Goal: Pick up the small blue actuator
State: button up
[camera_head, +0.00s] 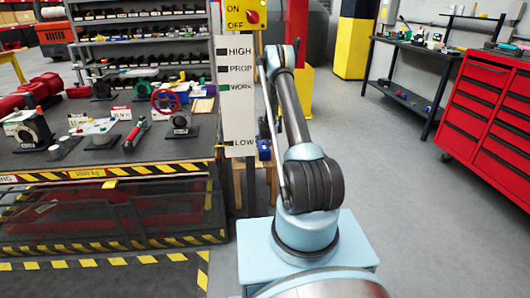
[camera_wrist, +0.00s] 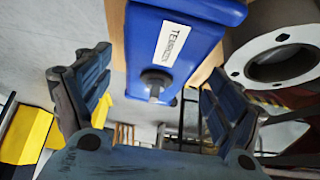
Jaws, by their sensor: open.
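The small blue actuator (camera_wrist: 185,25) is a blue box with a white label and a dark round knob with a short stem. In the wrist view it fills the top middle, in front of a tan wooden surface. My gripper (camera_wrist: 155,90) is open, one dark finger on each side of the picture. The actuator's lower part shows between the fingers, apparently apart from both. In the head view a small blue patch (camera_head: 264,149), likely the actuator, shows just left of my arm. My gripper cannot be made out there.
A pale round flange (camera_wrist: 238,75) with bolt holes stands close right of the actuator. The head view shows a sign post (camera_head: 238,120), a workbench (camera_head: 60,175) with valve parts at left, and a red tool cabinet (camera_head: 490,105) at right. The floor between is clear.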

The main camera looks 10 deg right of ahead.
jog(key=shift+x, duration=2.7)
jog(key=shift+d, duration=0.15)
grip_shut()
